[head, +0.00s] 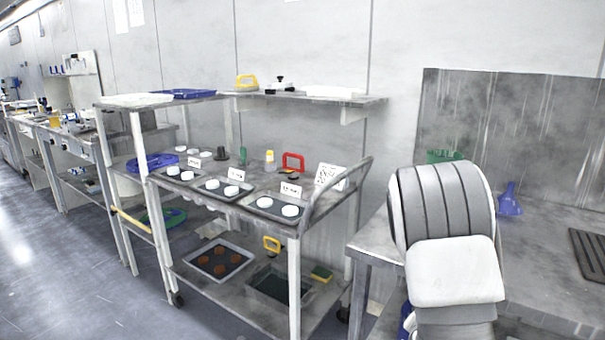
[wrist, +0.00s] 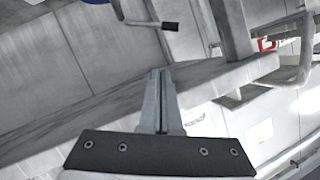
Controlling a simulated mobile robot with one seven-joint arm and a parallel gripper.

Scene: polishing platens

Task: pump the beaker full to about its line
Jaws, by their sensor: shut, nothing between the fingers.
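My gripper (wrist: 158,74) is shut and empty in the wrist view, its two fingers together in front of a grey metal edge. Beyond its tips a bent grey rod with a black end (wrist: 169,26) shows at the top; I cannot tell whether it is a pump handle. In the head view my arm covers part of the right bench, and my gripper is not visible there. I cannot make out a beaker or its line in either view. A green container (head: 445,156) is partly hidden behind my arm.
A blue funnel (head: 510,200) stands on the right bench (head: 545,236), near a dark slotted mat (head: 590,250). A wheeled cart (head: 293,238) left of it carries trays with white discs, a red-handled tool (head: 293,160) and a small bottle (head: 269,161). Open floor lies at left.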

